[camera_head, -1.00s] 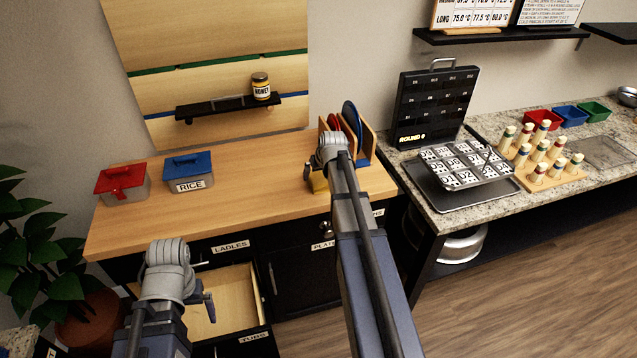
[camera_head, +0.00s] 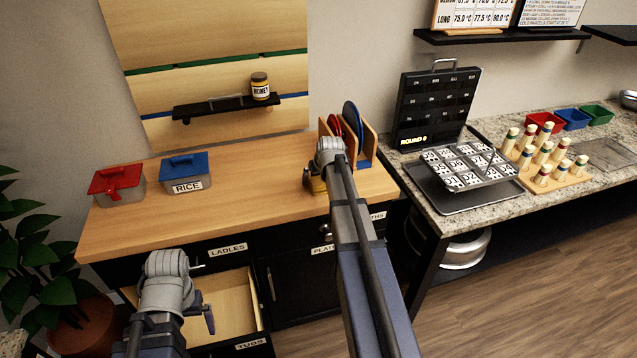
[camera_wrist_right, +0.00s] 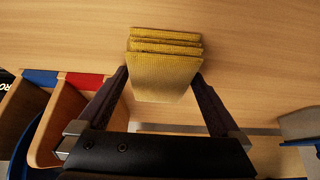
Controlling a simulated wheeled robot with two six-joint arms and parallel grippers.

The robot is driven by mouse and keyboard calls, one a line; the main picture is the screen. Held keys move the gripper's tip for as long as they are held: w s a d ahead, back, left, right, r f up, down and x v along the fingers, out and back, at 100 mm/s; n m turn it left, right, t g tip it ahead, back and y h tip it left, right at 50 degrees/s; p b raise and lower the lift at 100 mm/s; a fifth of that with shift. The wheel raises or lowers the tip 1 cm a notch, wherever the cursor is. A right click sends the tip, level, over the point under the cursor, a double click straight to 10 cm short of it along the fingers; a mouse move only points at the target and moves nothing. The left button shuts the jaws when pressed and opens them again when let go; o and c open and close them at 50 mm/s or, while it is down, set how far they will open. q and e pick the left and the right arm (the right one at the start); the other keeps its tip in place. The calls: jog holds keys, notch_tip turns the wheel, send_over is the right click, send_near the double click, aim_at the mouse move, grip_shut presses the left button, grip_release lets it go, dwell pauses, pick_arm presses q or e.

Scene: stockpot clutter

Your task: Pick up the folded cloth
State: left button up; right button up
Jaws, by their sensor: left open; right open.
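The folded cloth (camera_wrist_right: 163,70) is yellow and lies in stacked layers on the wooden counter. In the right wrist view it sits between the two fingers of my right gripper (camera_wrist_right: 160,78), which is open with a finger on either side. I cannot tell whether the fingers touch it. My left gripper (camera_head: 208,312) is open and empty in front of the counter, over an open drawer.
A wooden rack (camera_head: 367,140) with red and blue plates stands close behind the right gripper. A red-lidded box (camera_head: 118,184) and a blue-lidded RICE box (camera_head: 186,172) stand on the counter's left. The open drawer (camera_head: 235,300) juts out below. The counter's middle (camera_head: 250,180) is clear.

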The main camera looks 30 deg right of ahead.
jog(key=shift+f, duration=0.1)
jog(key=c, duration=1.3)
jog(key=shift+c, duration=0.2)
notch_tip(320, 180, up, 10)
jog(key=p, duration=1)
jog(key=shift+r, duration=0.25)
